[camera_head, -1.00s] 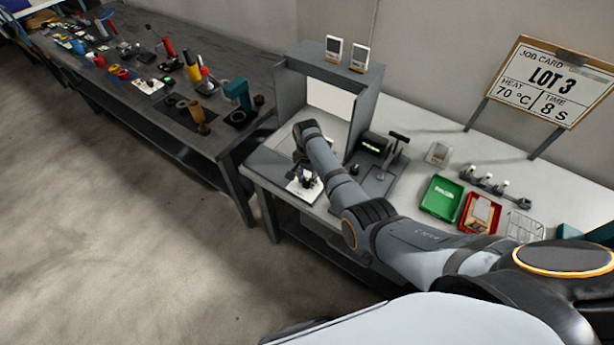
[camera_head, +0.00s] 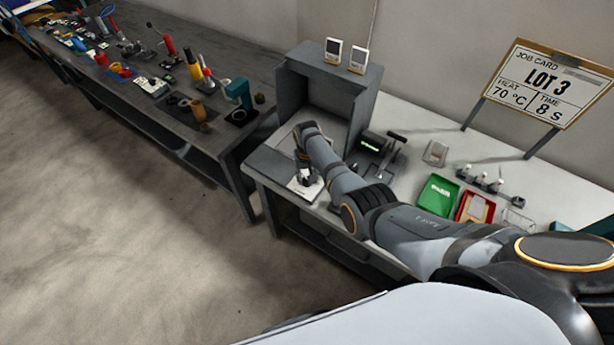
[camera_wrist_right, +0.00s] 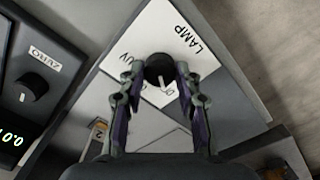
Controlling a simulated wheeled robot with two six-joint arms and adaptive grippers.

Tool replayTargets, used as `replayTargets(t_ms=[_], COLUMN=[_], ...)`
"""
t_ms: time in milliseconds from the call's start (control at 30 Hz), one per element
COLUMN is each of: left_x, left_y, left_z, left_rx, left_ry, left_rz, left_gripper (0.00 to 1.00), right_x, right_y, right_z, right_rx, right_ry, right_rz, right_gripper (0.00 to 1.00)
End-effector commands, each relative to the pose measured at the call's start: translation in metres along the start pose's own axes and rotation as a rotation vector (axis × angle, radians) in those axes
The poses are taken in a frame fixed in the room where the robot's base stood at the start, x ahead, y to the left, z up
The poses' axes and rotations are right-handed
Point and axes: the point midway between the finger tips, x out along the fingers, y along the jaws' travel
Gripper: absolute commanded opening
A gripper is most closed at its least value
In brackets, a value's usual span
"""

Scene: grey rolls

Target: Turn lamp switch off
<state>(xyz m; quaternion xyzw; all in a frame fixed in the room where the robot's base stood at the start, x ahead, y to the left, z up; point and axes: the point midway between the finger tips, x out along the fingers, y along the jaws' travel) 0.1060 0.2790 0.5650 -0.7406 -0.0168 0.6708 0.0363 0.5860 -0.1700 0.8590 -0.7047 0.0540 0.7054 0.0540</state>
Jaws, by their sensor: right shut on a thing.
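The lamp switch (camera_wrist_right: 158,68) is a round black knob with a pale pointer line. It sits on a white plate marked LAMP (camera_wrist_right: 188,38) in the right wrist view. My right gripper (camera_wrist_right: 160,82) has a finger on each side of the knob and is shut on it. In the head view the right gripper (camera_head: 305,177) is down at the white plate (camera_head: 293,189) in front of the grey booth, and the knob is mostly hidden there. The inside of the booth (camera_head: 335,102) is dark. My left gripper is not in view.
On the bench are a green tray (camera_head: 437,196), a red tray (camera_head: 474,207) and a job card board (camera_head: 545,85). A cluttered dark bench (camera_head: 140,60) stands to the left.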

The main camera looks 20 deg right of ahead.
Motion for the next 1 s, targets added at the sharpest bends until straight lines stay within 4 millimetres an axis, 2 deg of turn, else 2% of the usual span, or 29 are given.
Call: replayTargets(t_ms=[633, 667, 700, 800, 1000], left_x=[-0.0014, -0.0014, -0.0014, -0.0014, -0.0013], left_y=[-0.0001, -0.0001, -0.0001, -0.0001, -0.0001], left_z=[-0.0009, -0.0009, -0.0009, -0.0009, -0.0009], left_rx=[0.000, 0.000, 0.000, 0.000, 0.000], left_ry=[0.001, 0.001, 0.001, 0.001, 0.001], left_rz=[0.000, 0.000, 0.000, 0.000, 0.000], left_gripper=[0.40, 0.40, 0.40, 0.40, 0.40], right_x=[-0.0009, -0.0009, -0.0009, -0.0007, -0.0003], right_y=[-0.0001, -0.0001, -0.0001, -0.0001, -0.0001], right_z=[-0.0010, -0.0010, -0.0010, -0.0007, -0.0004], right_rx=[-0.047, -0.046, -0.046, -0.046, -0.045], right_ry=[0.003, 0.003, 0.002, 0.002, 0.001], right_rz=[0.000, 0.000, 0.000, 0.000, 0.000], right_gripper=[0.02, 0.37, 0.43, 0.56, 0.56])
